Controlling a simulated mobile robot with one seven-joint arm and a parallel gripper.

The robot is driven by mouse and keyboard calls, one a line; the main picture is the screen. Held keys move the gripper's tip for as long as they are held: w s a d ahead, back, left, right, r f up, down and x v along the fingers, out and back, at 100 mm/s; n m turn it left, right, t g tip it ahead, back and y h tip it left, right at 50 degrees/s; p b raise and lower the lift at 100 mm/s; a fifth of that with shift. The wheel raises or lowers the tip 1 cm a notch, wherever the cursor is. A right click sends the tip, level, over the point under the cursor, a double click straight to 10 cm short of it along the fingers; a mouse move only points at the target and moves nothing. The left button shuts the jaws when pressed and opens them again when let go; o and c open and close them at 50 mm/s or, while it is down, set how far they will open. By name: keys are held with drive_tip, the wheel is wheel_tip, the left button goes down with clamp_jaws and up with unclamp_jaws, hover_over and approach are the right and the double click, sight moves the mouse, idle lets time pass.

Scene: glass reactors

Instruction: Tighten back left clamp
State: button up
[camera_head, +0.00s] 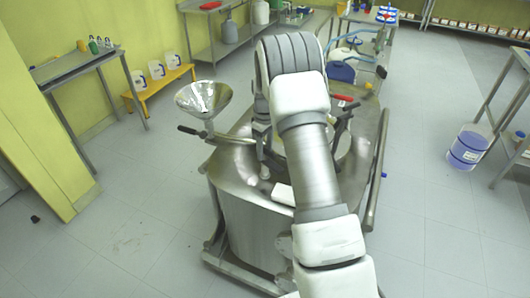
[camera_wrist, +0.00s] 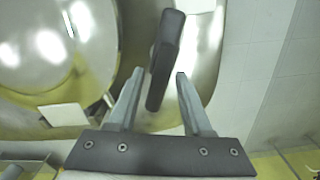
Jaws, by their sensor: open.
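My gripper (camera_wrist: 159,73) shows in the wrist view with its two grey fingers apart. A dark clamp handle (camera_wrist: 166,52) stands in the gap between the fingers, and its near end reaches between the fingertips. No finger is seen pressing on it. I cannot tell from this view which clamp it belongs to. A dark handle (camera_head: 190,130) sticks out at the reactor's left, by the funnel. Another dark clamp part (camera_head: 341,122) shows right of my arm.
A steel funnel (camera_head: 203,97) rises at the reactor's left. A red-handled item (camera_head: 343,97) lies at the back of the reactor top. A rail (camera_head: 377,170) runs along its right side. A blue-and-white bucket (camera_head: 468,147) stands on the floor at right. The floor at left is mostly clear.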

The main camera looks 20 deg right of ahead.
drive_tip(key=shift+f, duration=0.9)
drive_tip(key=shift+c, duration=0.3)
clamp_jaws()
drive_tip(key=shift+r, duration=0.1)
idle(0.5)
